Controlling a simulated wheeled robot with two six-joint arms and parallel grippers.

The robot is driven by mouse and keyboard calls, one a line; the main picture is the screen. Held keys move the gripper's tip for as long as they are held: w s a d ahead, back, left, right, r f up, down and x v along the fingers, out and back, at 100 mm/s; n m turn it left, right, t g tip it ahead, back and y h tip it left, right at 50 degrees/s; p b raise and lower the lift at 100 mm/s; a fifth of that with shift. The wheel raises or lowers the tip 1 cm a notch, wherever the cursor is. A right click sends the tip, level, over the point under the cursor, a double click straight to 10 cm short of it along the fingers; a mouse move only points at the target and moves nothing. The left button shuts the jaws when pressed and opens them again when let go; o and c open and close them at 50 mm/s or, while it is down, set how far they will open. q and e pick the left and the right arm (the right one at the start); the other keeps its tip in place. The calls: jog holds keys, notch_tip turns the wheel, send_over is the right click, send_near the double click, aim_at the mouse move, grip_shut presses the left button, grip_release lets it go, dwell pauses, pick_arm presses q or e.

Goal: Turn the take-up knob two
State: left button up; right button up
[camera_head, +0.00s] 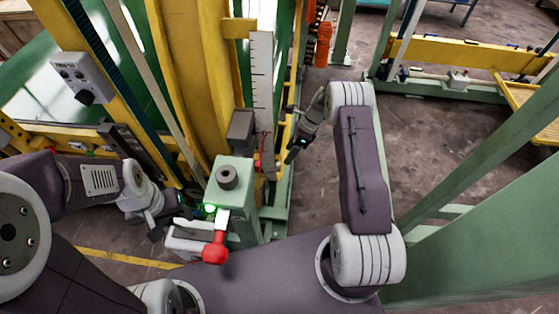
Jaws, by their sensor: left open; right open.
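A dark round knob (228,177) sits on top of the green post in the middle. Another dark knob (85,97) is on a grey control box (78,74) at the upper left. No readable label shows which is the take-up knob. My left gripper (157,227) is open, low and to the left of the green post, apart from both knobs. My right gripper (292,152) is open and empty, above and right of the post, beside the yellow and green frame. Its fingertips are small and dark in the view.
Yellow and green beams crowd the left. Open floor (440,130) lies to the right.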

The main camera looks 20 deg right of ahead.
aim_at(277, 167)
jog(key=x, duration=0.8)
jog(key=shift+s+a+f+p, duration=0.1)
jog(key=shift+f+p, duration=0.05)
jog(key=shift+p, duration=0.25)
